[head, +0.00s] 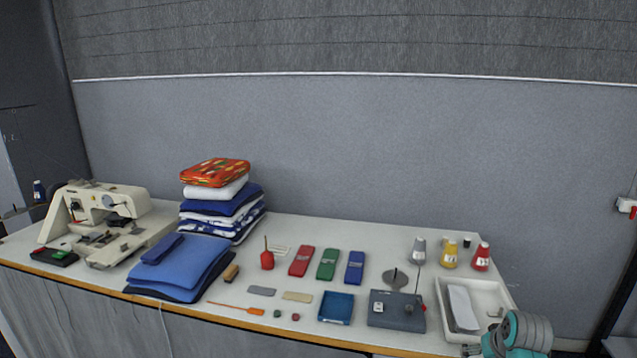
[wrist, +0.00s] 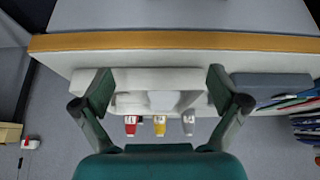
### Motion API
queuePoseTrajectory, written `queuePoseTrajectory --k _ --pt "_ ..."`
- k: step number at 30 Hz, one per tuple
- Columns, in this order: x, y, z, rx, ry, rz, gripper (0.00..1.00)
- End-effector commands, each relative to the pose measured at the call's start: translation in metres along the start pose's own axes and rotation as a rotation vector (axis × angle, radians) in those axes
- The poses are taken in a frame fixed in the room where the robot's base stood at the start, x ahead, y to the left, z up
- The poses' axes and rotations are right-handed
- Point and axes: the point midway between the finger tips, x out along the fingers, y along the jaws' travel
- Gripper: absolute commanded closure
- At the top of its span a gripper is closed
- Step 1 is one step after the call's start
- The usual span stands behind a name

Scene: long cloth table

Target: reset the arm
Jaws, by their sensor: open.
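My gripper (wrist: 159,82) is open in the wrist view, its two dark green fingers wide apart with nothing held between them. Beyond the fingers lies the white tray (wrist: 185,76) at the table's edge; the fingers cover parts of it. In the head view my teal and grey arm shows at the bottom right corner, in front of the tray (head: 501,292); I cannot make out the fingers clearly there.
The cloth table (head: 330,236) holds a sewing machine (head: 124,208), folded fabrics (head: 190,262), a red case (head: 302,261), a green case (head: 327,264), a blue case (head: 355,267), a blue tray (head: 336,308), a grey box (head: 397,311), and grey (head: 419,250), yellow (head: 450,255) and red (head: 481,257) thread cones.

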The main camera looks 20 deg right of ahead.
Motion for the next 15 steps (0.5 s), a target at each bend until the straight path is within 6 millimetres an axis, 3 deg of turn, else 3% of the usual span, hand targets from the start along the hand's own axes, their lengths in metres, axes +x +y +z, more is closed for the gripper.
queuePoseTrajectory --k 6,15 --pt "0.035 -0.053 0.065 -0.038 0.074 -0.019 0.03" --pt "0.049 -0.114 0.157 -0.091 0.198 -0.051 0.03"
